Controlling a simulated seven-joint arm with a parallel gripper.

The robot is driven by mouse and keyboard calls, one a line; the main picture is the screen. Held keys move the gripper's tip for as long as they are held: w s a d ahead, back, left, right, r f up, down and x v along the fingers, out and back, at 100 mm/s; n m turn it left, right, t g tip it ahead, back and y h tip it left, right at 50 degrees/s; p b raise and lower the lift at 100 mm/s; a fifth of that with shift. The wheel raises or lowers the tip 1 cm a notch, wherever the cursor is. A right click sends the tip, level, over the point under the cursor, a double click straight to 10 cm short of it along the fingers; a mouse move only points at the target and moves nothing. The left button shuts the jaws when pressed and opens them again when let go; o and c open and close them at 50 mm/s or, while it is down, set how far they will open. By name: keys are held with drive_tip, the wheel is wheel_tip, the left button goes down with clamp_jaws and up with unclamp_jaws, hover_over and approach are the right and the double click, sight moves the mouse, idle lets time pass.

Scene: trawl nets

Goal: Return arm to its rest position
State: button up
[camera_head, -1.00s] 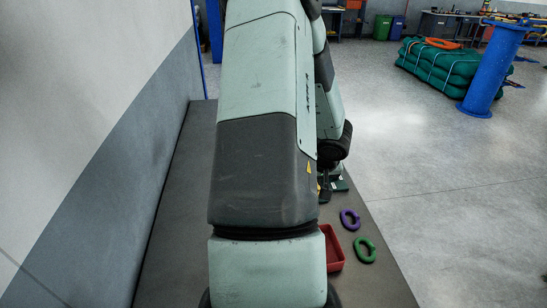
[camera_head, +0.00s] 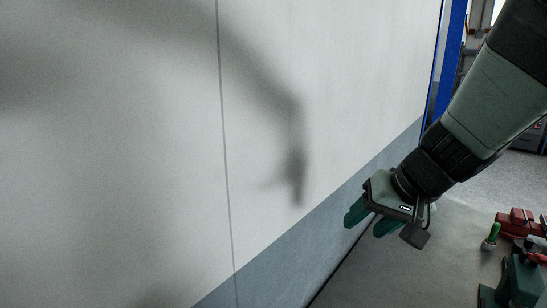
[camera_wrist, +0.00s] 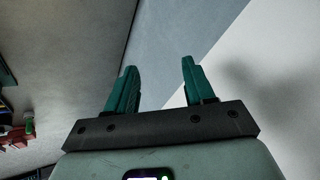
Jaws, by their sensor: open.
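My gripper (camera_head: 365,224) is at the right of the middle in the head view, at the end of my arm coming in from the upper right. It hangs above the grey bench top (camera_head: 395,268), close to the wall. In the wrist view my gripper (camera_wrist: 159,68) shows two green fingers spread apart, with nothing between them.
The wall (camera_head: 120,150), white above and grey-blue below, fills the left; my arm's shadow falls on it. At the lower right stand a green-handled tool (camera_head: 492,236), red items (camera_head: 516,224) and a dark green device (camera_head: 522,282). The bench below my gripper looks clear.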

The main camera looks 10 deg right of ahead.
drive_tip(key=s+a+r+n+h, duration=0.1)
drive_tip(key=s+a+r, duration=0.2)
drive_tip(key=s+a, duration=0.2)
drive_tip(key=s+a+r+n+h, duration=0.2)
drive_tip(key=s+a, duration=0.3)
drive_tip(key=s, duration=0.4)
drive_tip(key=shift+s+a+r, duration=0.25)
drive_tip(key=shift+a+r, duration=0.05)
drive_tip(key=shift+r, duration=0.6)
